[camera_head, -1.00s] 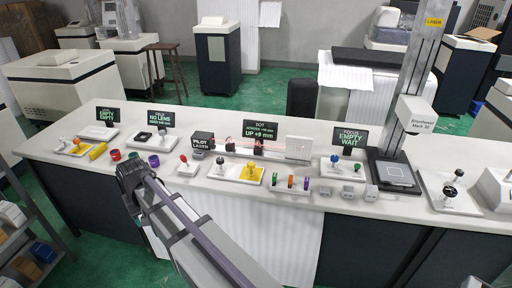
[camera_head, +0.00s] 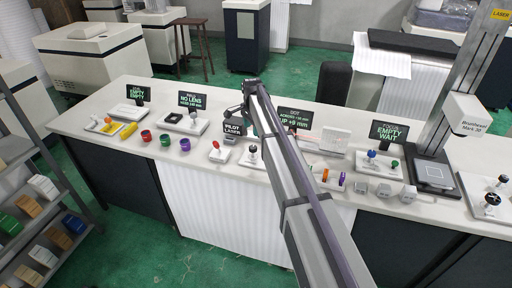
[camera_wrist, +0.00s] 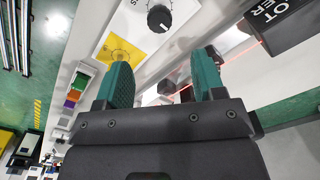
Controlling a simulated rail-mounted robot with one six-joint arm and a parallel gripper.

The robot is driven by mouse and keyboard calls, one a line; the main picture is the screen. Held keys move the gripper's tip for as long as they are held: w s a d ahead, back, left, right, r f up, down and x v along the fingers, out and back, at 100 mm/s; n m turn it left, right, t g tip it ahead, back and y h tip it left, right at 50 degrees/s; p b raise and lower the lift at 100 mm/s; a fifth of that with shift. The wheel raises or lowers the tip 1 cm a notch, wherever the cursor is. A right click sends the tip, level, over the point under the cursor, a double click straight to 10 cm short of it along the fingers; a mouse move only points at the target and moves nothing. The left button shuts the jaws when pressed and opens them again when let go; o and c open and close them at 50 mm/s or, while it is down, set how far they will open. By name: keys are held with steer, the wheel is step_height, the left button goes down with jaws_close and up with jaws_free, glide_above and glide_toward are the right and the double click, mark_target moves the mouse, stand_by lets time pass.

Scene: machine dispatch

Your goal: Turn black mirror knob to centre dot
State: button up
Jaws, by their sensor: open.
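A black knob (camera_head: 252,150) stands on a white plate just left of my arm in the head view. In the wrist view the black knob (camera_wrist: 159,18) is at the top, round with a white mark on its face. A yellow plate with a yellow knob (camera_wrist: 119,53) lies beside it. My gripper (camera_wrist: 165,62) has two teal fingers, apart and empty. It is over the bench, with the black knob beyond the fingertips and not between them. The DOT sign (camera_head: 294,118) reads "UP +9 mm"; its across figure is hard to read. The dot itself is not clear.
The pilot laser box (camera_head: 233,130) stands at the rear of the row, and a red beam runs from it in the wrist view. Coloured rings (camera_head: 165,139) lie further left. My arm hides the bench middle.

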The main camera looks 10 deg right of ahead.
mark_target(253, 147)
step_height(253, 147, down, 10)
steer(key=b, duration=0.9)
steer(key=shift+f, duration=0.1)
steer(key=c, duration=0.9)
steer(key=shift+n, duration=0.3)
